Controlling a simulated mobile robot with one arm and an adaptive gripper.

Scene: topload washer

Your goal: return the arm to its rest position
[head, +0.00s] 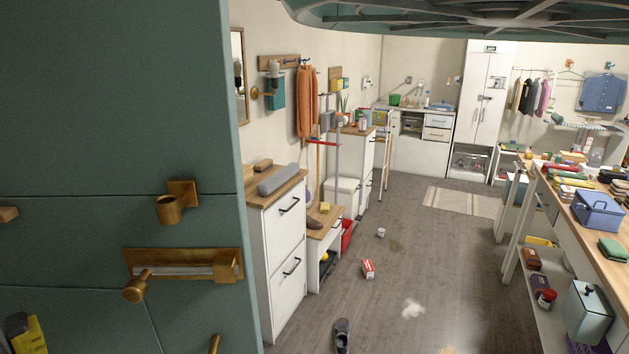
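My arm and gripper do not show in the head view, so I cannot see how the arm is posed or whether the gripper holds anything. No washer can be made out in this view.
A teal panel (90,100) with a brass latch (185,272) stands close on the left. A teal ribbed round thing (470,18) hangs overhead. White drawers (283,265) line the left wall; a long worktable (565,215) stands right. A shoe (342,335) and red box (368,268) lie on the floor (450,260).

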